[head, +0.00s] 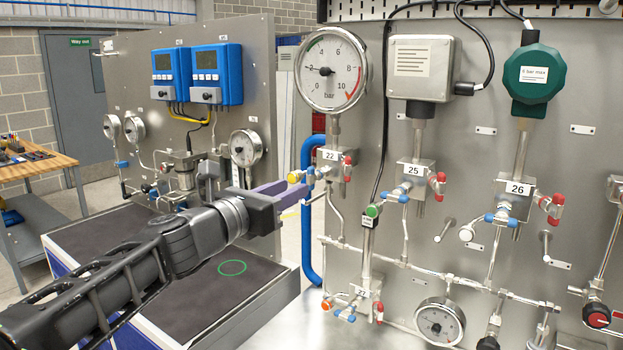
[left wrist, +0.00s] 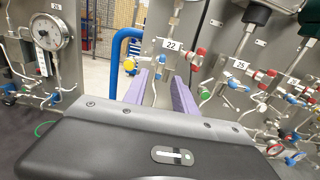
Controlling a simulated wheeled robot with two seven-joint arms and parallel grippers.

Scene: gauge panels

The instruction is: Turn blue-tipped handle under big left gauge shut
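The big round gauge (head: 331,70) is at the upper left of the near panel in the head view. Below it, a steel block tagged 22 (head: 329,158) carries a blue-tipped handle (head: 310,176), a yellow knob at left and a red-tipped handle at right. The block also shows in the left wrist view (left wrist: 171,45). My left gripper (head: 300,190) has its purple fingers at the blue-tipped handle, just below and left of the block. In the left wrist view the fingers (left wrist: 160,90) stand apart, with the blue tip beyond or between them; contact is unclear. My right gripper is not in view.
Blocks tagged 25 (head: 416,174) and 26 (head: 516,189) with similar handles are to the right. A blue pipe (head: 308,240) runs behind. A second panel with blue boxes (head: 216,74) is at left.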

